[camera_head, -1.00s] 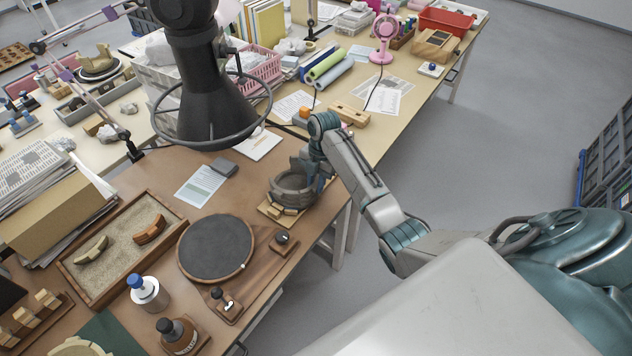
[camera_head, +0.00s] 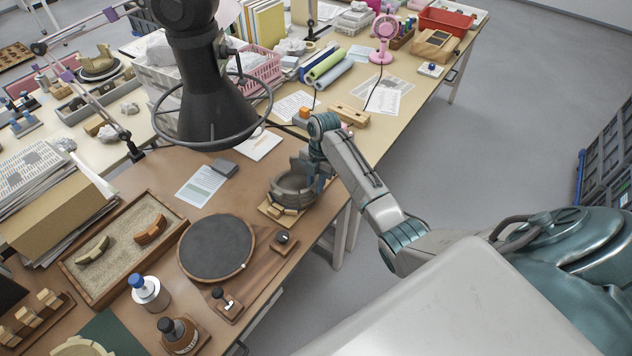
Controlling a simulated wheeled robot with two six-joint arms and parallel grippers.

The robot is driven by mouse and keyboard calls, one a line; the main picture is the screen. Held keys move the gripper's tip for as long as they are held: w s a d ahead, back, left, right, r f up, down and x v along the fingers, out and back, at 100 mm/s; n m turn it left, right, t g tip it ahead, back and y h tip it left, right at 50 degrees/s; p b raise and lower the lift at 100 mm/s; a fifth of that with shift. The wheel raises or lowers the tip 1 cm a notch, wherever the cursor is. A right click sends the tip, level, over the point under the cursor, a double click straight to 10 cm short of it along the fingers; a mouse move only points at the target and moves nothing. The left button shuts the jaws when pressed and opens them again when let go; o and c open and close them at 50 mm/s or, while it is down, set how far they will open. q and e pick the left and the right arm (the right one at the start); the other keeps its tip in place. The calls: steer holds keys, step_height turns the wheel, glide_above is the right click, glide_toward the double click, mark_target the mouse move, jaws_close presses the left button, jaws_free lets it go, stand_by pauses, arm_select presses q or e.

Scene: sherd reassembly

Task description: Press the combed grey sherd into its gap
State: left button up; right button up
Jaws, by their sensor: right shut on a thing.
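A grey vessel (camera_head: 291,188) with a gapped, uneven rim stands on a light wooden board (camera_head: 270,212) near the table's right edge. My right gripper (camera_head: 318,178) is at the vessel's right rim, pointing down, and is shut on a grey sherd. The sherd is mostly hidden by the gripper and the vessel wall, so I cannot tell its combing or whether it sits in a gap. My left gripper is not in view.
A sand tray (camera_head: 75,262) holds a tan sherd (camera_head: 93,250) and an orange-brown sherd (camera_head: 150,230). A dark round turntable (camera_head: 216,248), bottles and a white-and-blue jar (camera_head: 148,292) stand in front. A black extraction hood (camera_head: 212,110) hangs left of my right arm.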

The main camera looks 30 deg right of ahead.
steer(key=shift+s+f, duration=0.1)
steer(key=o, duration=0.9)
steer(key=r, duration=0.1)
steer(key=r+b, duration=0.1)
steer(key=r, duration=0.1)
steer(key=d+r+b, duration=0.1)
steer(key=r, duration=0.1)
steer(key=shift+w+r, duration=0.15)
steer(key=shift+w, duration=0.2)
steer(key=r+p, duration=0.1)
steer(key=r, duration=0.2)
steer(key=r+p, duration=0.1)
steer(key=r, duration=0.1)
steer(key=shift+d+r+p, duration=0.15)
steer(key=shift+d+p, duration=0.2)
steer(key=shift+d, duration=0.05)
